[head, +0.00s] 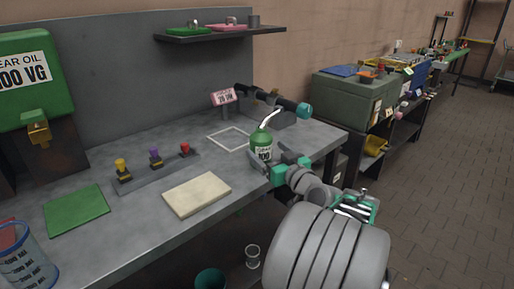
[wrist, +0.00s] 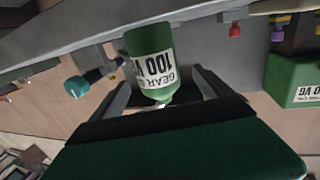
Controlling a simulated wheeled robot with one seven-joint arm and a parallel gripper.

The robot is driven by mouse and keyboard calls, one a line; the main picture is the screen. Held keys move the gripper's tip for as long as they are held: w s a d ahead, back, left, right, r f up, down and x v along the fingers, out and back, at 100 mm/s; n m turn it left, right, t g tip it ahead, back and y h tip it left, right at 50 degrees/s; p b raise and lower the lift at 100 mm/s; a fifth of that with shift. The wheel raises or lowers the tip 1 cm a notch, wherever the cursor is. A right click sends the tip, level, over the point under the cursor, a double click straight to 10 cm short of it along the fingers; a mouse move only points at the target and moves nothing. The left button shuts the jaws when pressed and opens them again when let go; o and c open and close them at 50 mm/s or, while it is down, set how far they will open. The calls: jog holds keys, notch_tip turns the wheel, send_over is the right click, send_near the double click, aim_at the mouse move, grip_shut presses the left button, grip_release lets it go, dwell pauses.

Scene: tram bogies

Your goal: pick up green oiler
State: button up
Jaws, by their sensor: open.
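The green oiler (head: 261,142) stands upright on the right part of the grey workbench in the head view. It has a pale bent spout and a white label reading 100. In the wrist view the oiler (wrist: 150,62) appears upside down, with its label facing the camera. My gripper (head: 274,164) is at the oiler in the head view. In the wrist view its two fingers (wrist: 163,88) are spread, one on each side of the oiler, with gaps visible. The gripper is open and does not clamp it.
A cream pad (head: 197,194) and a rack of colored-knob valves (head: 155,165) lie left of the oiler. A black and teal tool (head: 275,99) is behind it. A white-outlined square (head: 229,138) is on the bench. A green drum (head: 35,80) stands far left.

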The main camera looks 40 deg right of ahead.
jog(key=w, duration=0.2)
jog(key=w+d, duration=0.1)
jog(key=w, duration=0.2)
jog(key=w+d, duration=0.1)
jog(key=w, duration=0.1)
jog(key=shift+w+r, duration=0.15)
jog(key=shift+w, duration=0.25)
jog(key=shift+r, duration=0.1)
grip_shut()
dwell(0.5)
